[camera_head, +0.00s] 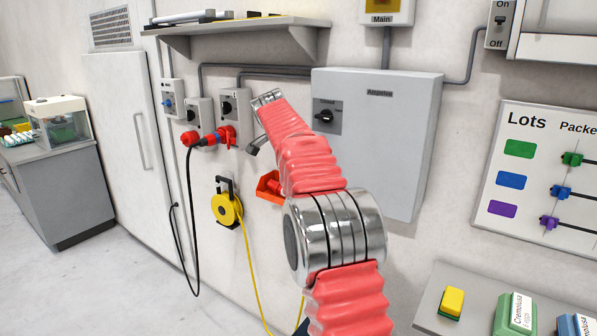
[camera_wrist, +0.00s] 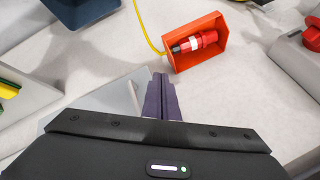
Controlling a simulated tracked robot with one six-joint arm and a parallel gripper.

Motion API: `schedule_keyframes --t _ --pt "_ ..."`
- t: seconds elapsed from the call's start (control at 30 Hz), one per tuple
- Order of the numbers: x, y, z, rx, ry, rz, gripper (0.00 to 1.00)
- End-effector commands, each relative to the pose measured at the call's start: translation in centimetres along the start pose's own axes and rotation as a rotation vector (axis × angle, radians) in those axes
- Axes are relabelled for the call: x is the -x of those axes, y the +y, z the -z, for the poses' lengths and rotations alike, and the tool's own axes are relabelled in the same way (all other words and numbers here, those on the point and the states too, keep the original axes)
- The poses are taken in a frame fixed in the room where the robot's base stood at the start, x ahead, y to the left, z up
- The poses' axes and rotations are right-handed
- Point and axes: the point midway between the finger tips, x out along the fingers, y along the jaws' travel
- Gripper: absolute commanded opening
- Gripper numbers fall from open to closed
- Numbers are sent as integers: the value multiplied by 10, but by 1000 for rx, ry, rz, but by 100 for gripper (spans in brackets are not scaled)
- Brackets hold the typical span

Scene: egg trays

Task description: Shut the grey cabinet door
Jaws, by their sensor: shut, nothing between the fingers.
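The grey cabinet (camera_head: 383,150) hangs on the wall right of centre in the head view. Its front door panel carries a black rotary handle (camera_head: 326,116) at the left edge. The door looks close to flush with the box, but I cannot tell whether a narrow gap is left. My gripper (camera_wrist: 161,82) is shut and empty in the wrist view, with its dark fingers together. A pale grey panel beside the fingers is probably part of the cabinet; I cannot tell if they touch. In the head view my red-sleeved arm hides most of the gripper, left of the cabinet.
Red plugs (camera_head: 208,138) and switch boxes are on the wall to the left. A yellow cable reel (camera_head: 227,209) hangs lower. A shelf (camera_head: 235,27) is above; a ledge with packs (camera_head: 452,302) is lower right.

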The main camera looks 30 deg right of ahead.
Motion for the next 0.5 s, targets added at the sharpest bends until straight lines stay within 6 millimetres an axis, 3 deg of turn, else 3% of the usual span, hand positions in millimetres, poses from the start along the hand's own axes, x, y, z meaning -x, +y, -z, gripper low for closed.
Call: schedule_keyframes --t 0.5 --pt "48 -29 -12 0 0 -1 0"
